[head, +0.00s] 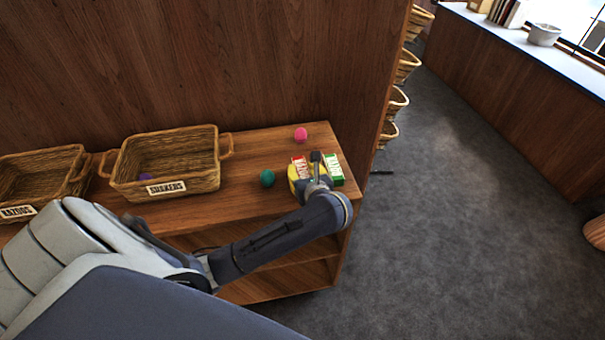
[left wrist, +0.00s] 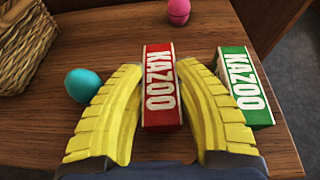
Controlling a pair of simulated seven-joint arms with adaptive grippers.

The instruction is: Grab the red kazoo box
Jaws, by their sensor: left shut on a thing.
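The red kazoo box (head: 299,163) stands near the right end of the wooden shelf top. In the left wrist view the red box (left wrist: 160,90) shows its white KAZOO lettering between two yellow fingers. My left gripper (left wrist: 158,100) is shut on it, one finger along each side. In the head view my left gripper (head: 303,172) partly hides the box. I cannot tell whether the box still touches the shelf. My right gripper is in neither view.
A green kazoo box (left wrist: 243,85) lies close on the right. A teal shaker (head: 267,178) is to the left and a pink one (head: 301,134) behind. The SHAKERS basket (head: 197,150) and KAZOOS basket (head: 75,185) stand further left. The shelf top (head: 240,190) ends just right of the boxes.

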